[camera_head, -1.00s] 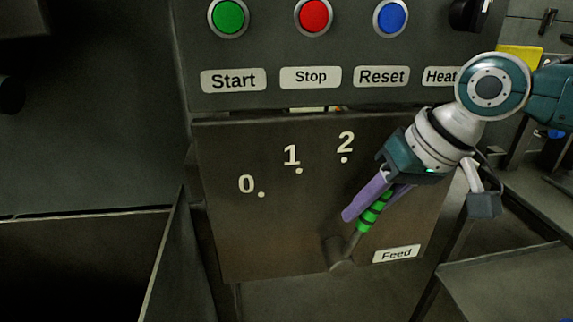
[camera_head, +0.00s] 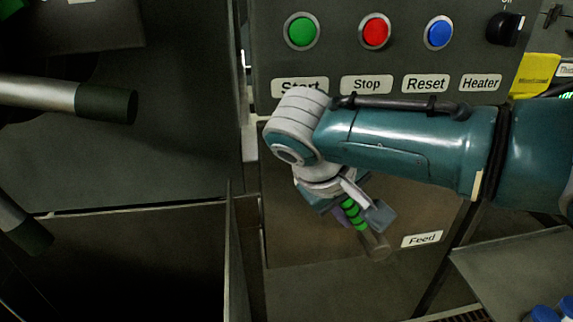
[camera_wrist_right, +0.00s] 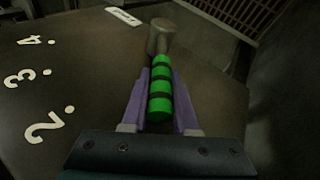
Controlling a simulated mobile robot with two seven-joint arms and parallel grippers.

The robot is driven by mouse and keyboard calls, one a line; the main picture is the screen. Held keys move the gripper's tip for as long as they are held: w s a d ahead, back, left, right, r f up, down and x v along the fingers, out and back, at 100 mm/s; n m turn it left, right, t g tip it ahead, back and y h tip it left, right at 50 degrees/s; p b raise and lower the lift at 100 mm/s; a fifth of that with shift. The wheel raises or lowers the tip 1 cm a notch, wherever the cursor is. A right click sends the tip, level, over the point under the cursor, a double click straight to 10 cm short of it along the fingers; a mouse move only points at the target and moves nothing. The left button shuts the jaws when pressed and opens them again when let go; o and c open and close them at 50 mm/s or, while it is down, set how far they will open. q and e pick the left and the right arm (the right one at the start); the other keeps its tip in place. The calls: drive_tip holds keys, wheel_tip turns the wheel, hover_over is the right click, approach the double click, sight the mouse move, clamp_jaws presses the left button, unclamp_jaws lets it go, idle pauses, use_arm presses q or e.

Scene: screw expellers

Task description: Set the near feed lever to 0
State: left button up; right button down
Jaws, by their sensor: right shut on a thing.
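The near feed lever shows below the button panel in the head view. Its green and black banded grip (camera_head: 352,213) leans up and left from its metal pivot (camera_head: 377,245). My right gripper (camera_head: 343,212) is at the grip, partly hidden by my own wrist. In the right wrist view its purple fingers (camera_wrist_right: 160,103) are closed around the green grip (camera_wrist_right: 160,85). The numerals 2 (camera_wrist_right: 42,128), 3 and 4 show left of the lever there. My arm hides the numerals in the head view, and which mark the lever points at cannot be told. My left gripper is not in view.
The panel above has a green Start button (camera_head: 301,31), a red Stop button (camera_head: 375,31), a blue Reset button (camera_head: 438,33) and a black heater knob (camera_head: 504,29). The Feed label (camera_head: 422,239) is right of the lever. A grey tray (camera_head: 520,262) stands at right.

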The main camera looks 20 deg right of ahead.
drive_tip(key=shift+w+a+f+h+b, duration=0.15)
drive_tip(key=shift+a+f+h+b, duration=0.9)
drive_tip(key=shift+b, duration=0.75)
drive_tip(key=shift+d+r, duration=0.2)
drive_tip(key=c, duration=0.7)
unclamp_jaws()
drive_tip(key=shift+r, duration=0.1)
drive_tip(key=p+v, duration=0.1)
drive_tip(key=v, duration=0.6)
drive_tip(key=shift+w+a+p, duration=0.1)
drive_tip(key=shift+a+p, duration=0.15)
drive_tip(key=shift+p, duration=0.05)
